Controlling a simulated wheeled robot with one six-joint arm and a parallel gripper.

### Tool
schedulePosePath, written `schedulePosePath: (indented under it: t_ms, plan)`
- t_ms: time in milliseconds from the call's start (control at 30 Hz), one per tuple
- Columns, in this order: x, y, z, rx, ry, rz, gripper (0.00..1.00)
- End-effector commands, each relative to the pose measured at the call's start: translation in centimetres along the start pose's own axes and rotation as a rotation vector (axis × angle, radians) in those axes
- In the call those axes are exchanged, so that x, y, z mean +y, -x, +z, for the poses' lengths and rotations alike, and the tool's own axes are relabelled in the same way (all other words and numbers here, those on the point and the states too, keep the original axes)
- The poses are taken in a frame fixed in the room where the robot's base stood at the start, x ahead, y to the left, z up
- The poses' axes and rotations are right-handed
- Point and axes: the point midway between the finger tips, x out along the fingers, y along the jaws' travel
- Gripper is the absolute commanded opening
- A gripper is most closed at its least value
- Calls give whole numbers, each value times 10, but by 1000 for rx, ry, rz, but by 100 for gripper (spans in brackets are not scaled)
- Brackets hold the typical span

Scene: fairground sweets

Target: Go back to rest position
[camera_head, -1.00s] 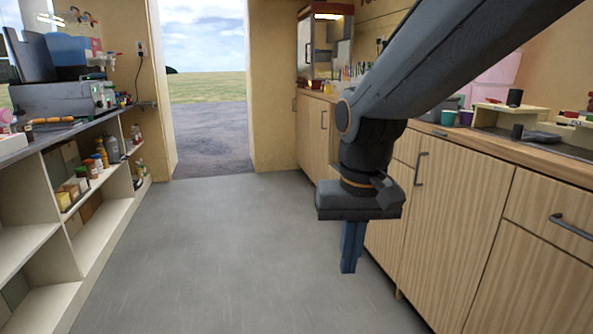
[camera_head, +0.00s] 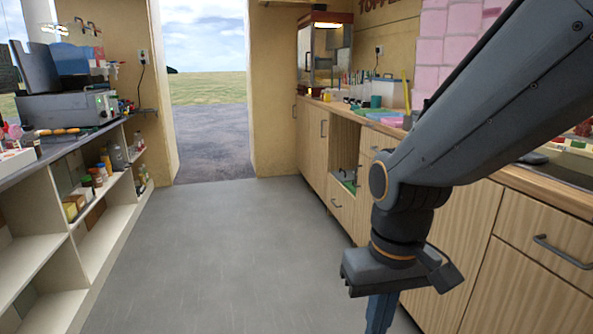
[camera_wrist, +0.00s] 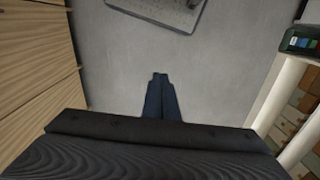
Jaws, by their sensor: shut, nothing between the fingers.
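My gripper (camera_head: 381,314) hangs pointing down over the grey floor in the head view, close to the wooden cabinets on the right. Its blue fingers run off the bottom edge of that view. In the wrist view my gripper (camera_wrist: 160,76) is shut, with the two fingers together and nothing between them. Bare floor lies beyond the fingertips.
Wooden cabinets (camera_head: 466,262) with a counter line the right side. White shelves (camera_head: 105,222) with bottles and a steel appliance (camera_head: 70,108) stand on the left. The floor (camera_head: 220,255) between them is clear to an open doorway (camera_head: 208,100).

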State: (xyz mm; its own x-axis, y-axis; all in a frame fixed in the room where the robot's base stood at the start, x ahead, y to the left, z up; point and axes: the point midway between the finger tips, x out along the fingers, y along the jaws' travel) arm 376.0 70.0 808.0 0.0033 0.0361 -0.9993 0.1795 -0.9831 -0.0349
Motion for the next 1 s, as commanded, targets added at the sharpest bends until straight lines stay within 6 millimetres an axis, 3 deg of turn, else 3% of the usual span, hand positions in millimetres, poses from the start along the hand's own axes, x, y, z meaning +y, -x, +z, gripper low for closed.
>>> schedulePosePath:
  t_ms: [33,100,433,667,1000]
  plan:
    - [5,15,3,-4,-20,3,0]
    - [13,26,5,-5,-45,8,0]
    - [48,67,14,-7,-151,25,0]
    - [61,77,18,-6,-185,31,0]
    - [63,75,18,-6,-188,31,0]
